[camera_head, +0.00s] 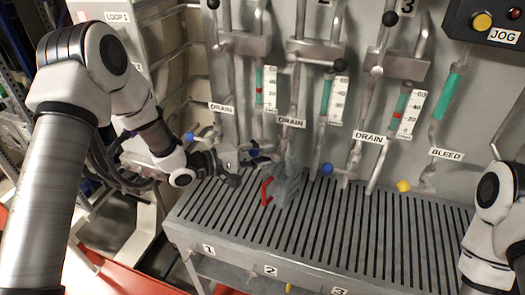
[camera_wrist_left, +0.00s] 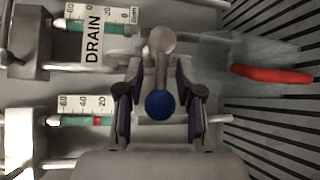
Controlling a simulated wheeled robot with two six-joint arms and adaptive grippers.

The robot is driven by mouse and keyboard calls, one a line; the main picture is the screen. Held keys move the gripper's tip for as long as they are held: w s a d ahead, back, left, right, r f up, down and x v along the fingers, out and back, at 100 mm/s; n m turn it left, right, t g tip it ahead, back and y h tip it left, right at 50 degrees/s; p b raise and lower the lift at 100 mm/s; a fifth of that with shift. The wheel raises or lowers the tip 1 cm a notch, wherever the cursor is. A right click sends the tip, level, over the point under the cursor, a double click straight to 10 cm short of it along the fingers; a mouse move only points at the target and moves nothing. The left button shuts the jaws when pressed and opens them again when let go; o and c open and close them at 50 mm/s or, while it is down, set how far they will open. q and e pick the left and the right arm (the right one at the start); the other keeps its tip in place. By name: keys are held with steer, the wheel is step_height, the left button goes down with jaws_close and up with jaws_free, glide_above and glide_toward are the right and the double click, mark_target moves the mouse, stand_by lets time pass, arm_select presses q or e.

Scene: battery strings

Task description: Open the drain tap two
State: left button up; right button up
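In the left wrist view, a drain tap lever with a blue ball knob (camera_wrist_left: 160,104) lies between the two fingers of my left gripper (camera_wrist_left: 158,92). The fingers are apart, with a gap visible on each side of the knob. A grey round fitting (camera_wrist_left: 161,40) is at the lever's far end. In the head view, my left gripper (camera_head: 258,161) is at the panel, just left of and below the second DRAIN label (camera_head: 291,122). There the tap is mostly hidden by the gripper. My right gripper is out of view; only my right arm shows at the right edge.
A see-through grey vessel (camera_head: 290,187) with a red handle (camera_head: 266,191) stands on the slotted grate (camera_head: 330,227), close beside my left gripper. Other blue knobs show at left (camera_head: 189,136) and right (camera_head: 327,169).

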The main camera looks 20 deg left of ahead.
arm_select(q)
steer(key=shift+f, duration=0.1)
jaws_close()
steer(key=shift+w+d, duration=0.1)
